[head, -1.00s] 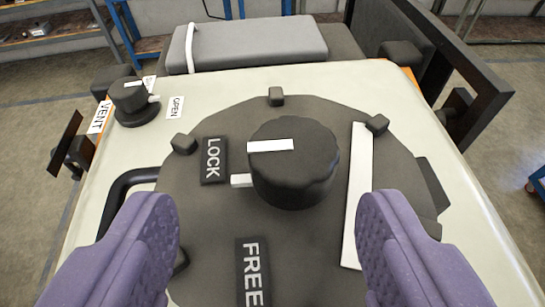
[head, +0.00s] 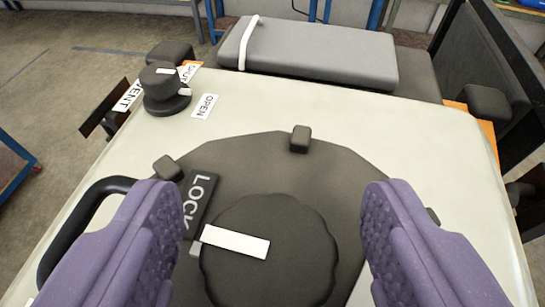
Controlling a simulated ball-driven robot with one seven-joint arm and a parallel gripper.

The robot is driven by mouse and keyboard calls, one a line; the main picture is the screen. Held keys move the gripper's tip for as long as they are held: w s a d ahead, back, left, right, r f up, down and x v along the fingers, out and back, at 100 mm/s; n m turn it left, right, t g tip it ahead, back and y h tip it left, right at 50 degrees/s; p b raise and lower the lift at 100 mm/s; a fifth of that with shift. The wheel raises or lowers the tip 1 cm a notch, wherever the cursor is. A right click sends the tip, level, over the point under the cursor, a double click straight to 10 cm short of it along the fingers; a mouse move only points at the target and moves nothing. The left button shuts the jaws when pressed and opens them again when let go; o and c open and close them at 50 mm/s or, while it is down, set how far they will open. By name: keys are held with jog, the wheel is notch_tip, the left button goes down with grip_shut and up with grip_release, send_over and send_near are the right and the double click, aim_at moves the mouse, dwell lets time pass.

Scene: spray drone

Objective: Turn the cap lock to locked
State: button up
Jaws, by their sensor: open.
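The cap lock is a round black knob (head: 275,275) with a lobed edge, low in the middle of the view on a dark round lid (head: 330,180). A white stripe (head: 236,242) crosses the left part of its top. A small pale pointer (head: 196,248) juts from its left side, just below the LOCK plate (head: 197,205). My gripper (head: 271,200) is open and empty. Its purple fingers stand to the left and right of the knob, with visible gaps; contact is not seen. The knob's lower edge is cut off.
A smaller VENT knob (head: 163,88) stands at the upper left by an OPEN label (head: 205,106). Lid lugs (head: 300,138) stick up at the rim. A black handle (head: 85,215) curves at the left. A grey padded block (head: 310,55) lies behind the pale tank top (head: 330,112).

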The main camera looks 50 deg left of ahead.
jog(key=shift+w+a+f, duration=0.15)
jog(key=shift+w+a, duration=0.05)
jog(key=shift+a, duration=0.1)
